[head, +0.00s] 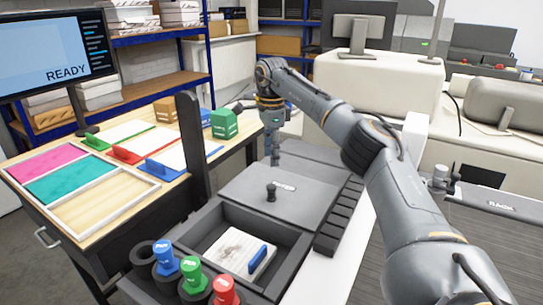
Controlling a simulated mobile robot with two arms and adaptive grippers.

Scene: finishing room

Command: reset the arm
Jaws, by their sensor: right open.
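My right arm comes in from the lower right and bends down at the far end. My right gripper (274,150) points down behind the grey lid with a black knob (283,196). It is small in the view, open, and nothing shows between its fingers. It is apart from the knob. My left gripper is not in view.
An open dark tray (290,236) holds a pale board with a blue handle (239,253). Blue (165,258), green (190,274) and red (224,290) knobbed pieces stand in front. A dark post (189,140) stands beside the wooden table.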

